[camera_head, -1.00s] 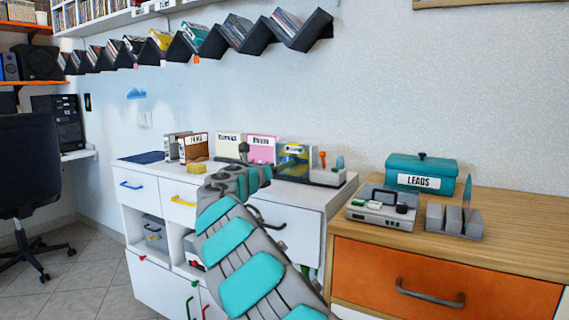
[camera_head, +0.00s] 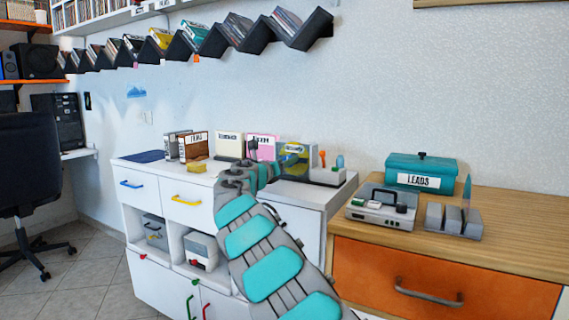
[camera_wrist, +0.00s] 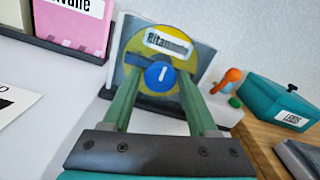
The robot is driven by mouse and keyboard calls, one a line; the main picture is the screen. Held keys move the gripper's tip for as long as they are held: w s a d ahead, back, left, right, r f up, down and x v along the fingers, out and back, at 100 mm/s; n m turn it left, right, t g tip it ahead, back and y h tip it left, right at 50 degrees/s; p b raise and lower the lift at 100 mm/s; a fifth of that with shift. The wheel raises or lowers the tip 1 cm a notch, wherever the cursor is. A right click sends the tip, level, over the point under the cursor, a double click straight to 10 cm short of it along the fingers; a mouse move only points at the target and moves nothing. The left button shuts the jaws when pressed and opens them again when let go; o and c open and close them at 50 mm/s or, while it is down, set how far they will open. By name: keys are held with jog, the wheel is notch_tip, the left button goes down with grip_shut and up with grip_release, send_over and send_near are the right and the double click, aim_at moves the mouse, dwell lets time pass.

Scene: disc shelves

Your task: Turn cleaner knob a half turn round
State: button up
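The disc cleaner is a grey unit with a round yellow-and-green disc (camera_wrist: 186,48) standing upright and a white label across it. It also shows in the head view (camera_head: 300,150), partly behind my arm. A blue knob (camera_wrist: 160,75) with a white upright mark sits at the middle of the disc. My gripper (camera_wrist: 158,84) faces the disc, its two green fingers apart, one on each side of the knob. I cannot tell how far the tips are from the disc.
An orange-topped tool (camera_wrist: 228,80) stands just right of the cleaner. A pink box (camera_wrist: 82,25) is on the left. A teal LEADS box (camera_head: 422,172) and a grey device (camera_head: 382,208) stand on the wooden cabinet. The wavy black disc shelf (camera_head: 205,42) hangs above.

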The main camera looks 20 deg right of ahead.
grip_shut()
